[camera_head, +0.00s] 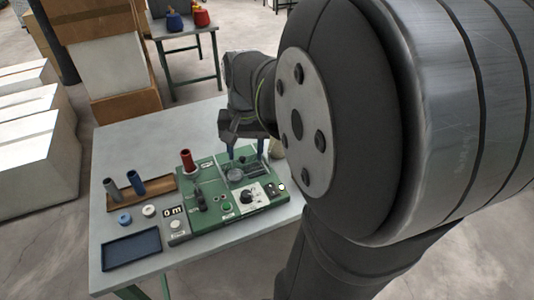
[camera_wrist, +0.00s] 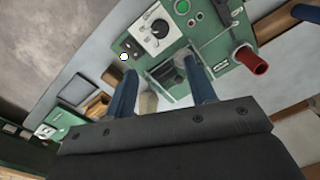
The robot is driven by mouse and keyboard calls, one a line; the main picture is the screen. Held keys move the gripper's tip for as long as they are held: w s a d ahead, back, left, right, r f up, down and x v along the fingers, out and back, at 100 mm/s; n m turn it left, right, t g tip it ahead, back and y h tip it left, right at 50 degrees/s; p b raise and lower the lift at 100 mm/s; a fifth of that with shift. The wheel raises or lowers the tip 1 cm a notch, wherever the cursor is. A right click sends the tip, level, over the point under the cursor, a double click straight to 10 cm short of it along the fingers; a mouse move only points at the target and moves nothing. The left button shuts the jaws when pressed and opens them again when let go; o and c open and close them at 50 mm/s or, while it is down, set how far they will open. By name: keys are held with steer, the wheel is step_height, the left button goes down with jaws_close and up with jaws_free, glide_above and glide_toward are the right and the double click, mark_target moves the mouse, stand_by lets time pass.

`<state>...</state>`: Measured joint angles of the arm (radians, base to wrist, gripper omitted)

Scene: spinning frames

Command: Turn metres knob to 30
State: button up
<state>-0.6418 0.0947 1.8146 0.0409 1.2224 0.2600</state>
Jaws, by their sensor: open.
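The metres knob (camera_head: 246,196) is a black pointer knob on a white dial, on the front slope of the green machine (camera_head: 262,203). It also shows in the wrist view (camera_wrist: 159,28), but the dial's numbers are too small to read. A small display (camera_head: 174,211) at the machine's left reads "0 m". My gripper (camera_head: 246,155) is open and empty, above the back right of the machine, apart from the knob. In the wrist view its two blue fingers (camera_wrist: 160,68) stand wide apart, with the knob beyond the fingertips.
A red spool (camera_head: 187,161) stands upright on the machine's left. A green button (camera_head: 226,208) sits left of the dial. A wooden tray (camera_head: 150,197) with grey and blue spools and an empty blue tray (camera_head: 131,250) lie left on the table (camera_head: 125,150).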

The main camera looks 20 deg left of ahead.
mark_target(246, 193)
steer(key=f, duration=1.5)
steer(key=shift+s+a+f, duration=0.1)
steer(key=shift+a+f, duration=0.2)
steer(key=c, duration=1)
steer(key=shift+n, duration=0.3)
steer(key=n, duration=0.3)
steer(key=shift+a+r+n, duration=0.1)
steer(key=shift+n, duration=1.9)
